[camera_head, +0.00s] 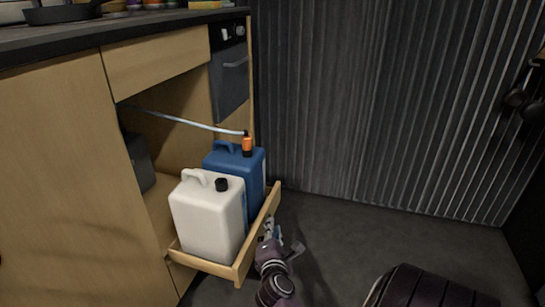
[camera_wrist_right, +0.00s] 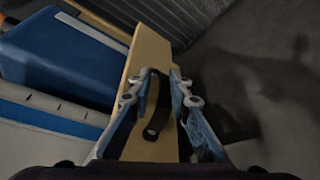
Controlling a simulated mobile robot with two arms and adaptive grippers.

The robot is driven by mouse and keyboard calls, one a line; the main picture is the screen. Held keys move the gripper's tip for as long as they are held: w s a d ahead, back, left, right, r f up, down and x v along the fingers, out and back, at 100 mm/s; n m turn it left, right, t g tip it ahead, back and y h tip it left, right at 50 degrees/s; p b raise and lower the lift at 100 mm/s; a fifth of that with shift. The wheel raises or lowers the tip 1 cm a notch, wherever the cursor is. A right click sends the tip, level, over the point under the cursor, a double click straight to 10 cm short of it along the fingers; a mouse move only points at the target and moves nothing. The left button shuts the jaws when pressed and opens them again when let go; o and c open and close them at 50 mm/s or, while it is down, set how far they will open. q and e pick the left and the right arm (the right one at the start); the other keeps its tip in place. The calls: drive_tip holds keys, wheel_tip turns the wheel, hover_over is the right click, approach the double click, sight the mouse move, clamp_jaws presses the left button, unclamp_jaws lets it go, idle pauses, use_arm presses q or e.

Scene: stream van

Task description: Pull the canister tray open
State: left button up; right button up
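The canister tray (camera_head: 206,264) is a light wooden drawer, standing out from the bottom of the cabinet. A white canister (camera_head: 207,215) with a black cap and a blue canister (camera_head: 250,170) with an orange cap stand upright in it. In the right wrist view, the tray's front board (camera_wrist_right: 150,50) carries a dark, curved handle (camera_wrist_right: 158,108). My right gripper (camera_head: 272,232) is at the front board. In the wrist view, its fingers (camera_wrist_right: 161,80) are apart, one on each side of the handle, with gaps showing. My left gripper is not in view.
A hose (camera_head: 180,119) runs from the cabinet to the orange cap. A dark box (camera_head: 139,160) sits inside the open cabinet bay. A dark rounded object (camera_head: 430,288) is on the floor at the lower right. The grey floor (camera_head: 370,235) before the ribbed wall is clear.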

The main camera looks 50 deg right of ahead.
wheel_tip(320, 180, up, 9)
drive_tip(key=shift+w+f, duration=0.15)
drive_tip(key=shift+f, duration=0.05)
drive_tip(key=shift+r, duration=0.3)
drive_tip(key=shift+f, duration=0.1)
